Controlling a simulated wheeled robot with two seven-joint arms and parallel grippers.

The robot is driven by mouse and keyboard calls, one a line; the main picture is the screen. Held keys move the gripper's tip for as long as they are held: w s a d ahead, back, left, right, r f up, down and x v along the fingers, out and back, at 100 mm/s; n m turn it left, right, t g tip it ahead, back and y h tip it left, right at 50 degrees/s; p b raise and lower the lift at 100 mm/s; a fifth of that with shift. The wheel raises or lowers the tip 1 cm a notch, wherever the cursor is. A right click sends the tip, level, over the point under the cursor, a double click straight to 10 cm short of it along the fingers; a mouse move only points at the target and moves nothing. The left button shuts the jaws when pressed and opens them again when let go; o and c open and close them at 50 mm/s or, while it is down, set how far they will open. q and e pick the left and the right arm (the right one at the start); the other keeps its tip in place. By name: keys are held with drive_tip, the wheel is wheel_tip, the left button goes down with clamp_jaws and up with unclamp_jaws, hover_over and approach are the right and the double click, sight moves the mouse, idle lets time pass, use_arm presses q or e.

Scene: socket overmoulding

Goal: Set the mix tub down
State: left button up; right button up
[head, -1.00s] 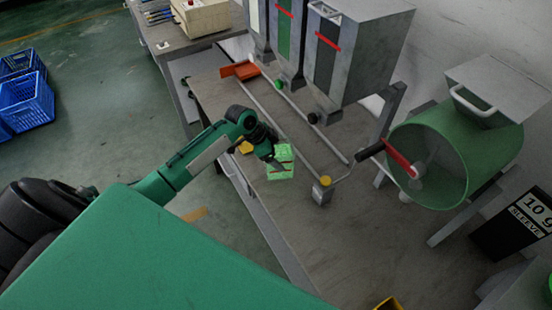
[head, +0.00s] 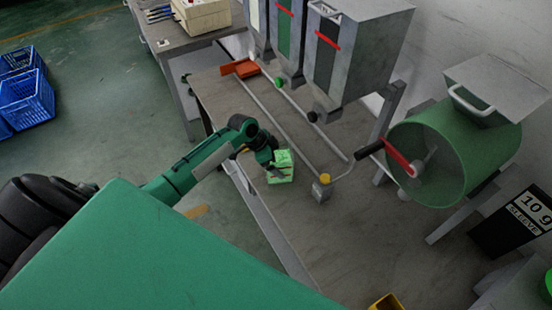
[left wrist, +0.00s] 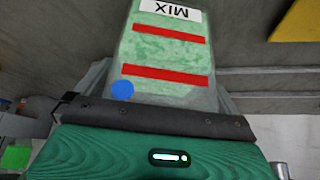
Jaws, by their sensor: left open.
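The mix tub (head: 281,169) is a pale green, see-through tub with red bands, near the front left edge of the grey bench (head: 310,235). It appears to stand on the bench top. In the left wrist view the tub (left wrist: 168,52) shows its MIX label, two red bands and a blue dot, right in front of the gripper. My left gripper (head: 270,160) is open and low at the tub's left side. Its fingertips are partly hidden, and I cannot tell whether they touch the tub. My right gripper is not in view.
Grey hoppers (head: 350,60) stand behind the bench's rails. A yellow-topped post (head: 324,179) is right of the tub. A green drum (head: 440,150) with a red crank stands at the right, beside a black bin (head: 512,222). An orange scoop (head: 241,69) lies farther back.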

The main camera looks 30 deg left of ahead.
use_arm(q)
drive_tip(key=b+v, duration=0.2)
drive_tip(key=v, duration=1)
drive_tip(key=shift+r+b, duration=0.15)
drive_tip(key=shift+b, duration=0.15)
